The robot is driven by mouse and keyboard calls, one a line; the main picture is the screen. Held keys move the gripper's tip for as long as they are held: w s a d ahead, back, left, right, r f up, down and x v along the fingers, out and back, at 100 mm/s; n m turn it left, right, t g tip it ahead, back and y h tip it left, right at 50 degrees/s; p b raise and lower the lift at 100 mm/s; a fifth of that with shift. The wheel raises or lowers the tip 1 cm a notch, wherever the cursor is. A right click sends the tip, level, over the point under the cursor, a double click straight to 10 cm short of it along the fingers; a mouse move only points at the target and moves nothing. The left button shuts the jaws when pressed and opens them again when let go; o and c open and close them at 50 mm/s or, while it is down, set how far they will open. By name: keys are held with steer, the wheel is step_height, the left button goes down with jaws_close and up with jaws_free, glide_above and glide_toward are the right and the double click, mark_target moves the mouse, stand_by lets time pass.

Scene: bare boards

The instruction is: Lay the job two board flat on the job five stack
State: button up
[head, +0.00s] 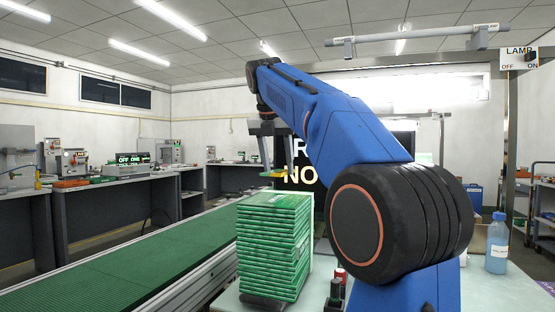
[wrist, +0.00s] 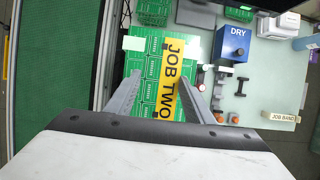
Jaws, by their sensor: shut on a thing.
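My gripper (head: 272,174) is shut on a green circuit board with a yellow label, seen edge-on in the head view. In the wrist view the label on this job two board (wrist: 168,80) reads JOB TWO, and my gripper's fingers (wrist: 158,95) lie on either side of it. A tall stack of green boards (head: 272,245) stands below the held board in the head view, and a gap shows between them. No job number is readable on this stack. In the wrist view the held board hides part of what lies beneath.
A green conveyor (head: 120,270) runs along the left. More green boards (wrist: 152,12) lie at the top. A blue bottle (head: 497,245) stands at right.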

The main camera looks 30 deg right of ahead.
steer(key=shift+f, duration=3.05)
steer(key=shift+f, duration=0.1)
